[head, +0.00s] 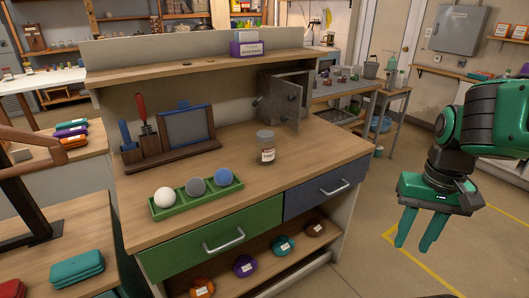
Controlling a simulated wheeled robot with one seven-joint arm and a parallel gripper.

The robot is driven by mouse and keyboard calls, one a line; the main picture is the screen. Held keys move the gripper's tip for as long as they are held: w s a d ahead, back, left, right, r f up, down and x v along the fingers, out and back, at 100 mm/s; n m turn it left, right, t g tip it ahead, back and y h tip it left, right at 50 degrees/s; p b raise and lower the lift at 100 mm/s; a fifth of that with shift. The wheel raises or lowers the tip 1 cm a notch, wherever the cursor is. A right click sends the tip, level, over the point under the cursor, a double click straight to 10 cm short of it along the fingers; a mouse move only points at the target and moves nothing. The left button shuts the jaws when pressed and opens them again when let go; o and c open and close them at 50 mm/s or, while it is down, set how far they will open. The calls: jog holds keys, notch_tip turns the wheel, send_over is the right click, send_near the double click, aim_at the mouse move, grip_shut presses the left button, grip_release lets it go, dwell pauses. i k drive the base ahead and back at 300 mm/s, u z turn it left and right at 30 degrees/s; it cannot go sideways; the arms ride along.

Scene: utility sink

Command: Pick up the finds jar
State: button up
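A small clear jar (266,147) with a grey lid and a white label stands upright on the wooden worktop, right of its middle. The label is too small to read, so I cannot confirm that it is the finds jar. My gripper (418,243) is at the right, beyond the worktop's right edge and well apart from the jar. Its two green fingers point down with a gap between them, and nothing shows between them.
A green tray (158,213) with three balls lies left of the jar. Behind it stands a dark rack (130,156) with tools and a framed panel. A small grey cabinet (287,100) with its door open stands just behind the jar. The worktop's front right is clear.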

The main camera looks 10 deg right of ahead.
aim_at(264, 151)
jog(key=u, duration=0.05)
jog(key=i, duration=1)
jog(key=z, duration=0.05)
